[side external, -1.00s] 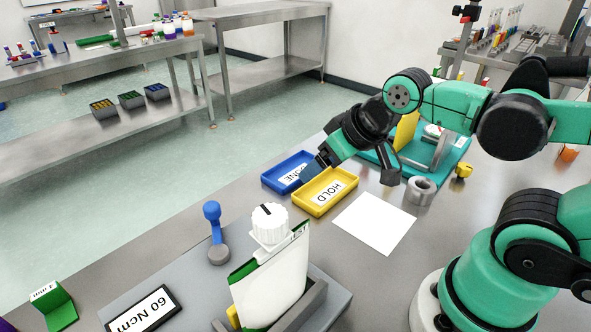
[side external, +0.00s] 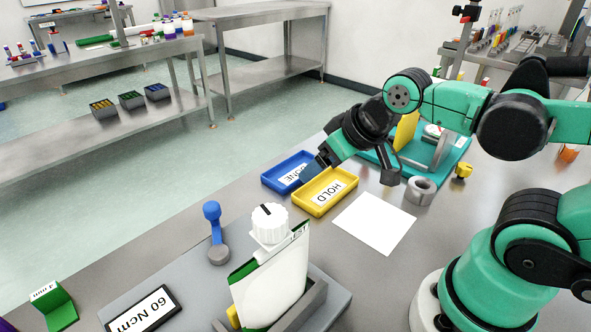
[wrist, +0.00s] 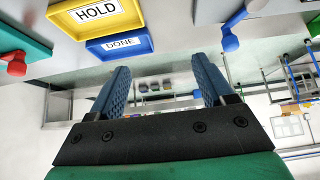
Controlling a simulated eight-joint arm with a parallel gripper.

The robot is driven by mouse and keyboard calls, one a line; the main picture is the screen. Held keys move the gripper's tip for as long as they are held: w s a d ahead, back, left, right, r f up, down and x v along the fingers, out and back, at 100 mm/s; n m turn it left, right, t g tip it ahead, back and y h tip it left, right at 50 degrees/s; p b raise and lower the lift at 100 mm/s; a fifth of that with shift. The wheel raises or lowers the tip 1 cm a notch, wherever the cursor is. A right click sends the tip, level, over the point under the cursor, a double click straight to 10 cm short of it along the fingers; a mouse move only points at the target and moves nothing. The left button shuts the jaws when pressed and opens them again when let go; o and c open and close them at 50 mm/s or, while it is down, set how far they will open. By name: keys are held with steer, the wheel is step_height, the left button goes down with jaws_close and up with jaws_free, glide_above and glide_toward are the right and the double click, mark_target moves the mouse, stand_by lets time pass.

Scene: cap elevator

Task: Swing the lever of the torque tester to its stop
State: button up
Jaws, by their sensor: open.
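The torque tester is a grey base (side external: 130,282) at the front of the bench, with a sign reading "60 Ncm" (side external: 143,313). The blue lever also shows in the wrist view (wrist: 233,32), at the upper right. My gripper (wrist: 160,80) is open and empty. In the side view it is above the trays, well apart from the lever, its fingers partly hidden.
A yellow HOLD tray (side external: 348,201) and a blue DONE tray (side external: 272,181) lie behind the tester. A white sheet (side external: 374,222), a metal ring (side external: 420,190) and a teal fixture (side external: 455,154) are to the right. A green block (side external: 55,306) stands at the front left.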

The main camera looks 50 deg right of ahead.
stand_by(0.3)
steer(key=shift+c, duration=0.4)
steer(key=n+g, duration=0.7)
steer(key=n, duration=0.9)
glide_above(210, 205)
steer(key=shift+s+d+f, duration=0.1)
steer(key=shift+d+f, duration=0.1)
steer(key=shift+f, duration=0.4)
steer(key=shift+s+d+f, duration=0.1)
steer(key=shift+d+f, duration=0.05)
steer(key=shift+f, duration=0.45)
steer(key=shift+w+a+f, duration=0.15)
steer(key=shift+a+f, duration=0.2)
steer(key=shift+f, duration=2.85)
jaws_close()
